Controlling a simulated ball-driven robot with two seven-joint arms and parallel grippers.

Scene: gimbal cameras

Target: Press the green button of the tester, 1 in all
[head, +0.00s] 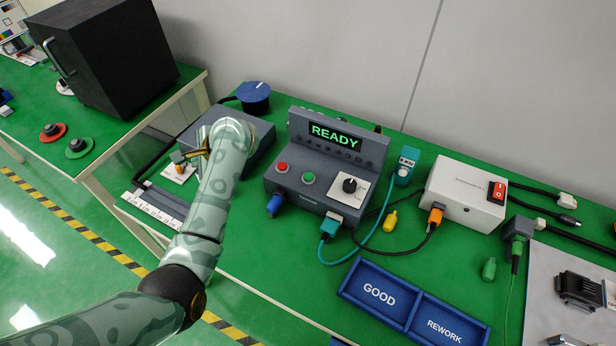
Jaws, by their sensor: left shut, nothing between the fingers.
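The tester (322,165) is a dark grey console on the green bench, with READY lit in green on its display. Its green button (308,178) sits on the sloped front panel, between a red button (282,167) and a black knob (350,185) on a white plate. My left arm reaches up from the lower left, and its gripper (197,155) is shut and empty, partly hidden by the wrist. It is left of the tester, clearly apart from the green button, over a grey unit. My right gripper is out of view.
A blue round knob (254,93) stands behind my arm. Right of the tester are a white power box (465,192) and several cables. A blue GOOD/REWORK tray (415,304) lies in front. A black box (105,50) stands on the left bench.

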